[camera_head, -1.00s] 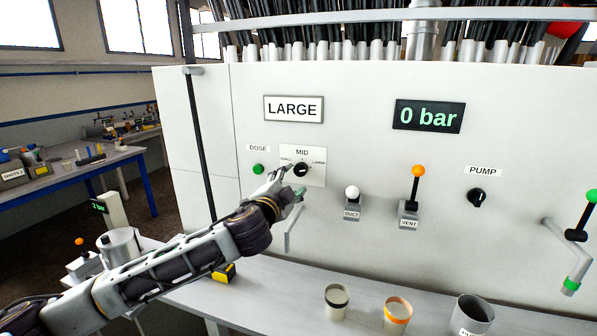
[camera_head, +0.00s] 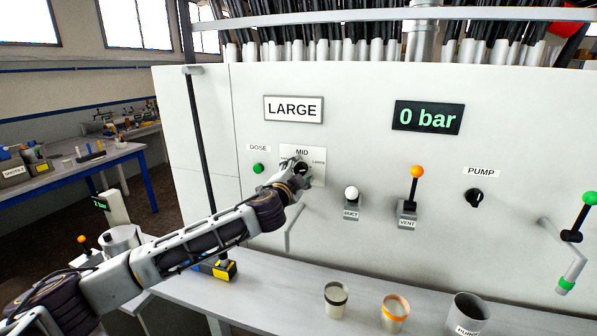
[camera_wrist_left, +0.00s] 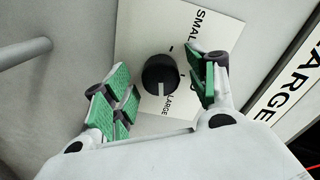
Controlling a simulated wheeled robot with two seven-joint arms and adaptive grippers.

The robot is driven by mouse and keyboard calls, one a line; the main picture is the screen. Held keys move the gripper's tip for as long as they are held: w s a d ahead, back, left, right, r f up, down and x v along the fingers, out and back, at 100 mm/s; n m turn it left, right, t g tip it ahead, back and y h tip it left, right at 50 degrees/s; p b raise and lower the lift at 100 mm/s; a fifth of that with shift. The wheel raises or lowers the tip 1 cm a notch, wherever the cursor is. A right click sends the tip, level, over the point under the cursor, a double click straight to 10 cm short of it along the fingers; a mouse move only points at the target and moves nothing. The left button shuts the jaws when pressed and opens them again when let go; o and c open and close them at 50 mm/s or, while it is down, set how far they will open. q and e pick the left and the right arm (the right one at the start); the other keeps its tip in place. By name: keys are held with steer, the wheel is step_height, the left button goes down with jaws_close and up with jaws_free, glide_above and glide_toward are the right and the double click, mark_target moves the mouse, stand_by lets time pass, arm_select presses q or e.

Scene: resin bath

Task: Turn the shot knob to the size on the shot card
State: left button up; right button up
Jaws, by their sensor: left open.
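The shot card (camera_head: 293,109) on the panel reads LARGE; part of it shows at the right of the left wrist view (camera_wrist_left: 289,90). The black shot knob (camera_wrist_left: 160,76) sits on a white plate (camera_wrist_left: 133,42) marked SMALL, MID and LARGE. Its white mark is on its lower side in the left wrist view, toward the word LARGE. My left gripper (camera_wrist_left: 160,90) is open, its green-padded fingers on either side of the knob with gaps between. In the head view my left gripper (camera_head: 297,169) partly covers the knob and plate. My right gripper is not in view.
A green DOSE button (camera_head: 258,168) is left of the plate. A grey handle (camera_head: 288,238) hangs below it. The DUCT lever (camera_head: 352,193) and orange VENT lever (camera_head: 415,173) stand to the right. Cups (camera_head: 336,301) stand on the ledge below.

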arm_select(q)
steer(key=shift+w, duration=0.2)
steer(key=c, duration=1)
steer(key=shift+c, duration=0.2)
steer(key=shift+m+p, duration=0.3)
steer(key=shift+m, duration=0.3)
steer(key=o, duration=1)
steer(key=shift+o, duration=0.2)
steer(key=shift+s, duration=0.2)
steer(key=v, duration=1.1)
steer(key=shift+s, duration=0.25)
